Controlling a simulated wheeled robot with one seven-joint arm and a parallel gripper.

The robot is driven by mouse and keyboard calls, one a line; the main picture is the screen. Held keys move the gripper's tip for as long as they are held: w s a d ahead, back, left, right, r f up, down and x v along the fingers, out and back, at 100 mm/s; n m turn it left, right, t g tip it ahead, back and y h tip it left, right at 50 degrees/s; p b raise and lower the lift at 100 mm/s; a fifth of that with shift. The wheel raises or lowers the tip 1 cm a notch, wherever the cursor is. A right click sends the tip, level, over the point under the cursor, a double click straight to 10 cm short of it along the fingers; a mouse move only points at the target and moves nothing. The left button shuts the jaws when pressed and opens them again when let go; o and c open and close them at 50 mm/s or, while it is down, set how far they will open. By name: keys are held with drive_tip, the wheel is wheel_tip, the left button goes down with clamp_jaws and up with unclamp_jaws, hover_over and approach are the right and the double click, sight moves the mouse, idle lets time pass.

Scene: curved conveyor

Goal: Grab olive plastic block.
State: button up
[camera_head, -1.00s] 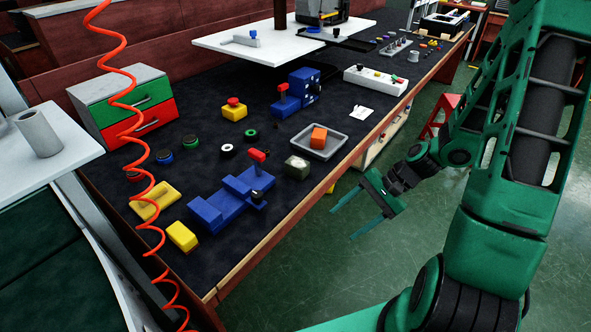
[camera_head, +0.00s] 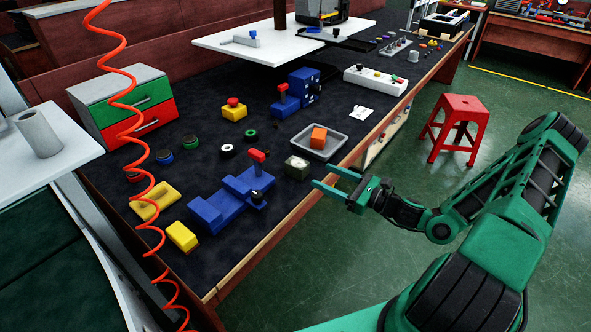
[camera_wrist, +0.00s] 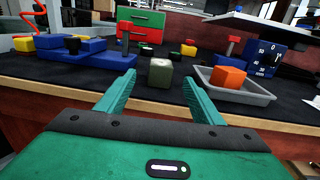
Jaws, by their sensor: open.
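The olive plastic block (camera_head: 297,167) sits on the dark bench top near its front edge, left of the grey tray. Its top is pale. In the wrist view the olive block (camera_wrist: 160,73) stands upright ahead, between the lines of my two fingers and beyond their tips. My gripper (camera_head: 325,176) is open and empty, at the bench's front edge, a little right of the block and apart from it. In the wrist view my gripper (camera_wrist: 158,78) shows both green fingers spread wide.
A grey tray (camera_head: 340,139) with an orange block (camera_head: 318,137) is close on the right. A blue fixture with a red-topped lever (camera_head: 232,199) is close on the left. The wooden bench edge (camera_head: 285,226) runs below. A red stool (camera_head: 458,125) stands on the floor.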

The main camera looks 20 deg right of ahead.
sight(306, 167)
drive_tip(key=x, duration=1)
drive_tip(key=shift+w+a+r, duration=0.1)
drive_tip(key=shift+w, duration=0.25)
drive_tip(key=c, duration=1.2)
